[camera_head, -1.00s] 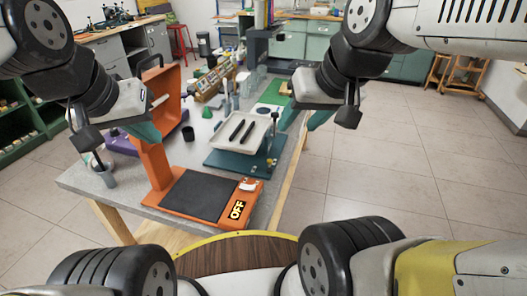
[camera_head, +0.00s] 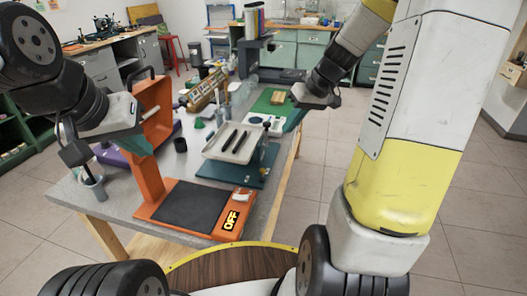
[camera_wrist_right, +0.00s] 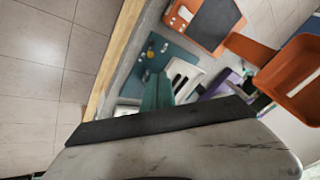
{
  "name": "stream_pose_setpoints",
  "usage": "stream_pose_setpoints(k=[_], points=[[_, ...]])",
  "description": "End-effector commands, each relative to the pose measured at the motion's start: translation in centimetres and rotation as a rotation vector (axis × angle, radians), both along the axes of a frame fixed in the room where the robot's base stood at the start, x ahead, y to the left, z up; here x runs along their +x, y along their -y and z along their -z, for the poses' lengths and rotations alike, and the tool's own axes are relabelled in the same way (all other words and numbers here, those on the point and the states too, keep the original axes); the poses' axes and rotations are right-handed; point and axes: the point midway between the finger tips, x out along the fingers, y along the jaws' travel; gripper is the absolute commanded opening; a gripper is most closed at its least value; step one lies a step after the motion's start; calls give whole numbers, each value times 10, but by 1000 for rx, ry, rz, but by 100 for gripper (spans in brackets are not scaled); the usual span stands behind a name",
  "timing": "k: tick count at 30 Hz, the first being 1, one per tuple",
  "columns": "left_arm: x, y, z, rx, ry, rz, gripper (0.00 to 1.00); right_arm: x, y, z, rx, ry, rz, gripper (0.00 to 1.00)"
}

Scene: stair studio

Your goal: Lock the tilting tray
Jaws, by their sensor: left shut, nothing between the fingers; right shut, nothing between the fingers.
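The tilting tray (camera_head: 213,147) is a shallow white tray with two dark sticks in it. It stands over a teal base plate (camera_head: 215,172) on the table; it also shows in the right wrist view (camera_wrist_right: 196,76). A dark upright post with small light knobs (camera_head: 264,147) stands at its right side. My right gripper (camera_head: 294,123) is shut and empty, to the right of the tray and apart from it; its teal fingers (camera_wrist_right: 158,92) show in the right wrist view. My left gripper (camera_head: 142,147) is shut and empty beside the orange frame, left of the tray.
An orange device (camera_head: 152,210) with a black pad and an OFF display stands at the table's front. A purple object (camera_head: 112,154), a dark cup (camera_head: 180,145) and a wooden rack (camera_head: 205,92) stand left and behind. A green mat (camera_head: 262,106) lies behind the tray.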

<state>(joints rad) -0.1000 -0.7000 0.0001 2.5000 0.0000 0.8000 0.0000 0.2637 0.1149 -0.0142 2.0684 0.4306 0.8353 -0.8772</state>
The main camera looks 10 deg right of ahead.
Motion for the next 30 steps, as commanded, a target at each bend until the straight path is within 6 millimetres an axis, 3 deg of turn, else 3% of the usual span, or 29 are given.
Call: stream_pose_setpoints(k=[1, 6, 12, 30], points=[[0, 0, 0, 0, 0, 0, 0, 11, 9, 17, 17, -11, -6, 0], [0, 0, 0, 0, 0, 0, 0, 39, 33, 61, 67, -8, -45, 0], [0, 0, 0, 0, 0, 0, 0, 55, 51, 95, 101, 6, -70, 0], [0, 0, 0, 0, 0, 0, 0, 61, 51, 110, 109, 12, -79, 0]])
